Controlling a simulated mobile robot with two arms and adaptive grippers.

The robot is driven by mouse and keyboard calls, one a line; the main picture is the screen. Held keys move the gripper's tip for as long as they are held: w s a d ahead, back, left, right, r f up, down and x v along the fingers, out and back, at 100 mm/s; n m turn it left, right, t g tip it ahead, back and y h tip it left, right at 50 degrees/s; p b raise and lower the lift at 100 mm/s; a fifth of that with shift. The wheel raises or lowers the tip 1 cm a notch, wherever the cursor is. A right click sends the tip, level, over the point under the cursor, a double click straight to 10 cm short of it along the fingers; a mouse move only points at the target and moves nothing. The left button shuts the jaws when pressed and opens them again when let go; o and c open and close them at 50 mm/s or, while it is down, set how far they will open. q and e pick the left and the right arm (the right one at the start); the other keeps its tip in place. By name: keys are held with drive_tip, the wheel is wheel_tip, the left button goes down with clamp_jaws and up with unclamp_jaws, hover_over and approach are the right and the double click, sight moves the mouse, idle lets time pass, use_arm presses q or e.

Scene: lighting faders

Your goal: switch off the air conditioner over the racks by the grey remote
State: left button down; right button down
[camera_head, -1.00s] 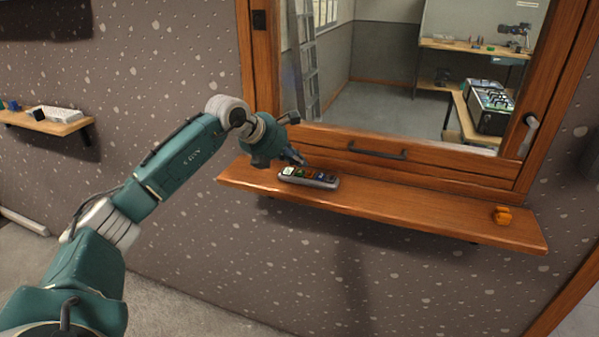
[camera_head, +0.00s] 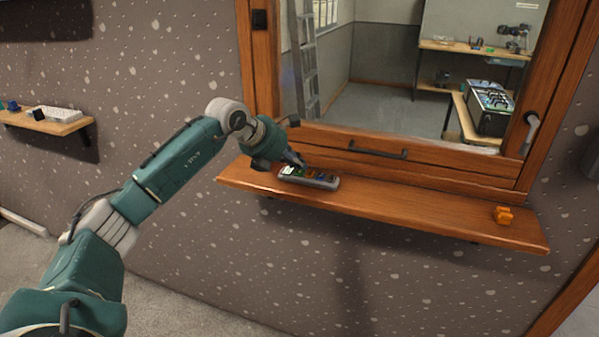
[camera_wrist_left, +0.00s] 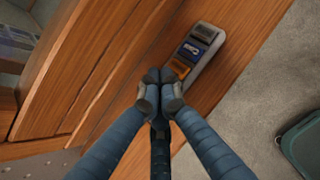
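The grey remote (camera_head: 322,184) lies on the wooden shelf under the window, with a row of coloured buttons on top. In the left wrist view the remote (camera_wrist_left: 207,55) shows orange, blue and dark buttons; its other end is hidden behind my fingers. My left gripper (camera_head: 301,164) is over the middle of the remote in the head view, pointing down at it. In the wrist view its fingertips (camera_wrist_left: 160,82) are together with nothing between them. I cannot tell whether they touch a button. No air conditioner is recognisable in view. My right gripper is out of view.
A small side shelf (camera_head: 60,127) holds a white object at left.

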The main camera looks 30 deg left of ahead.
sight(299, 173)
use_arm(q)
drive_tip(key=shift+f, duration=0.35)
idle(0.4)
drive_tip(key=shift+r+p, duration=0.35)
drive_tip(key=shift+r, duration=0.4)
drive_tip(key=shift+r, duration=0.1)
wheel_tip(299, 173, up, 5)
drive_tip(key=p, duration=0.3)
drive_tip(key=shift+p, duration=0.4)
drive_tip(key=shift+d, duration=0.1)
